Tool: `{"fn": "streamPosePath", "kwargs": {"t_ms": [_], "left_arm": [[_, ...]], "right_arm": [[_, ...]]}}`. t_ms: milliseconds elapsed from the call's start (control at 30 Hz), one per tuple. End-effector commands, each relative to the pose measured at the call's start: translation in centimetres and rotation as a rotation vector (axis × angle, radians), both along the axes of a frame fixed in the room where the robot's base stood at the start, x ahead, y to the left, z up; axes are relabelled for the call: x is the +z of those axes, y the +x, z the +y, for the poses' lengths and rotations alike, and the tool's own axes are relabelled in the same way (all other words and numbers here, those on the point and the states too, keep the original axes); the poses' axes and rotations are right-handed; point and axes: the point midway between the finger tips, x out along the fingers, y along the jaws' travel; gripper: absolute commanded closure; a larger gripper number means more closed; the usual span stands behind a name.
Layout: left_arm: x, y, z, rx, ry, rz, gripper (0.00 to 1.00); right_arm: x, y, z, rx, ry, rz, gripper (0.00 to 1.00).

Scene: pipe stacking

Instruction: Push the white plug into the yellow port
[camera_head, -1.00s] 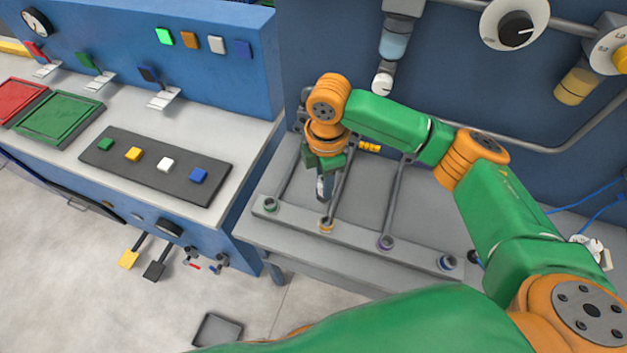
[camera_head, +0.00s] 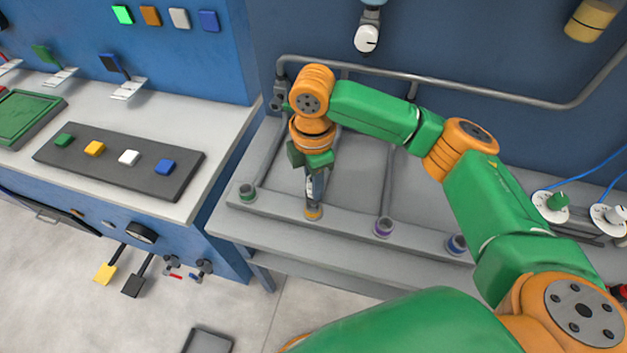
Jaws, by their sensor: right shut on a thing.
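The yellow port (camera_head: 313,213) shows an orange-yellow ring on the front rail of the grey bench, second from the left. My right gripper (camera_head: 314,194) points down right over this port and is shut on the white plug (camera_head: 310,187). Only a small pale part of the plug shows between the dark fingers. The plug's lower end meets or nearly meets the yellow ring. I cannot tell how deep it sits. My left gripper is not in view.
Other ports stand along the same rail: green (camera_head: 247,193) to the left, purple (camera_head: 383,227) and blue (camera_head: 456,244) to the right. Grey pipes run back from them. A blue console (camera_head: 110,230) with coloured buttons stands left. The rail between ports is clear.

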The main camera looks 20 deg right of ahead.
Motion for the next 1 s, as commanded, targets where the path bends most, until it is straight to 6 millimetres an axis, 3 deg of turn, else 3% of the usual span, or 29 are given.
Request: {"fn": "streamPosePath", "kwargs": {"t_ms": [1000], "left_arm": [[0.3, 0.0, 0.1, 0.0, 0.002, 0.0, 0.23]], "right_arm": [[-1.3, 0.0, 0.0, 0.0, 0.0, 0.0, 1.0]]}}
